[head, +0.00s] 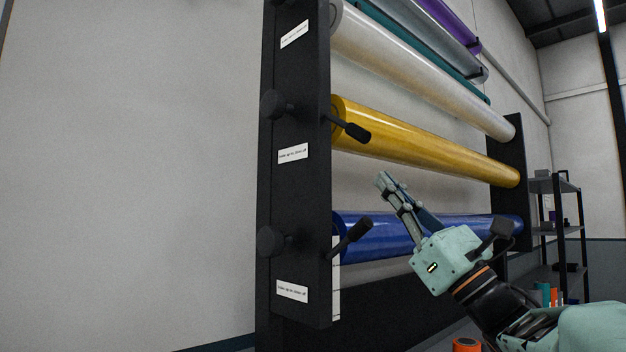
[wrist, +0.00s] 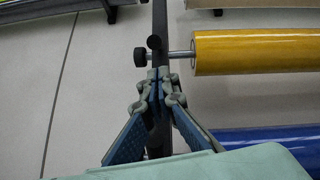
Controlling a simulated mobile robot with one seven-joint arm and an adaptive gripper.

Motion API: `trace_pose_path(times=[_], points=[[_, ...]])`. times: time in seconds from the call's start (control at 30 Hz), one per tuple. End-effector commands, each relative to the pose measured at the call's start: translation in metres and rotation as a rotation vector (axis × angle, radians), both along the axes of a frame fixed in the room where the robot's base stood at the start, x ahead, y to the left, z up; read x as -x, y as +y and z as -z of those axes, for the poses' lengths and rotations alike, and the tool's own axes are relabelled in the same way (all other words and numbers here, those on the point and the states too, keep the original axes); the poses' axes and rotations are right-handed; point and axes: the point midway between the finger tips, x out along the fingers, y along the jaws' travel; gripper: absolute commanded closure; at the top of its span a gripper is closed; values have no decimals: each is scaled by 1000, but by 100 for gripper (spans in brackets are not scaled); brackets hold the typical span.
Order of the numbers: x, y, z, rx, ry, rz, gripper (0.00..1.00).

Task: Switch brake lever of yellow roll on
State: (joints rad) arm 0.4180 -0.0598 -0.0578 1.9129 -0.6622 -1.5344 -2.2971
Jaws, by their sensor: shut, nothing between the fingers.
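The yellow roll (head: 430,142) spans the rack in the middle of the head view; it also shows in the wrist view (wrist: 255,52). Its black brake lever (head: 348,128) sticks out from the inner side of the upright and slopes down to the right. My gripper (head: 386,180) is shut and empty, in front of the rack, lower and to the right of the lever.
The blue roll (head: 440,236) lies below, with its own lever (head: 349,238) sloping up to the right. A black upright (head: 293,200) with knobs and white labels bears the roll ends. A white roll (head: 420,68) is above. Shelving (head: 560,235) stands behind right.

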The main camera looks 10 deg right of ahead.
Motion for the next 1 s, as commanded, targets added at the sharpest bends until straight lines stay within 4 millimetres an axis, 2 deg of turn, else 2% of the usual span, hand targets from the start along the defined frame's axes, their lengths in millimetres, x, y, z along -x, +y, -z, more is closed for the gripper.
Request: trace_pose_path(times=[0.1, 0.4, 1.0], points=[[-11, 10, -22, 0, -2, -2, 100], [-35, 29, -55, -1, 0, -1, 100], [-39, 33, -59, 4, 5, 0, 100]])
